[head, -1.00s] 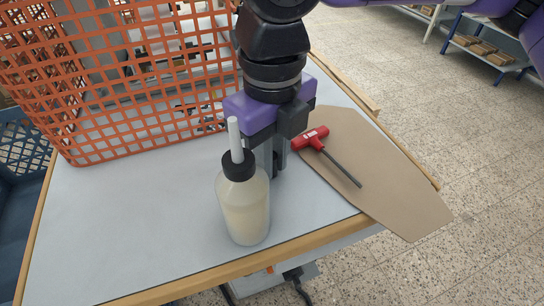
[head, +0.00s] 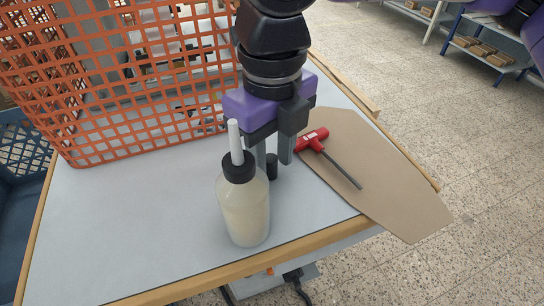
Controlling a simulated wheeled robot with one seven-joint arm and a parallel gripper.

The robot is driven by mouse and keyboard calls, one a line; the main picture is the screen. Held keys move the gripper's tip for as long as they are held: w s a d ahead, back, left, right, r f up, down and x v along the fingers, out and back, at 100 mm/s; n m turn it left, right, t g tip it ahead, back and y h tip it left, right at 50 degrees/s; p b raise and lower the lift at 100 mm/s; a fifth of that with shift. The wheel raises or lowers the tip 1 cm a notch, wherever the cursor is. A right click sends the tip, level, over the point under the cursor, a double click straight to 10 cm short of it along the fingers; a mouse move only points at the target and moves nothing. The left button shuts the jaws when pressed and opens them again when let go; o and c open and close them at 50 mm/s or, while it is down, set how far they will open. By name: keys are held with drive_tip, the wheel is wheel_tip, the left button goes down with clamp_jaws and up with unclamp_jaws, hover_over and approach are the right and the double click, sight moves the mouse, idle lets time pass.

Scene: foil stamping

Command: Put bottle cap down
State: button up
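A small black cylinder, which looks like the bottle cap (head: 271,167), stands on the grey table top just right of the bottle. My gripper (head: 273,158) points down behind the bottle. Its two grey fingers are spread apart, with the cap below and between their tips; it looks free of them. The milky bottle (head: 245,213), with a black collar and white nozzle, stands upright in front and hides part of the left finger.
A red T-handle hex key (head: 315,141) lies on a brown board (head: 395,180) to the right, which overhangs the table edge. An orange mesh crate (head: 150,110) stands at the back left. The table's front left (head: 130,220) is clear.

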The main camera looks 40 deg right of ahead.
sight(272, 159)
wheel_tip(272, 159, up, 11)
drive_tip(key=shift+r+p, duration=0.2)
drive_tip(key=shift+p, duration=0.15)
idle(0.4)
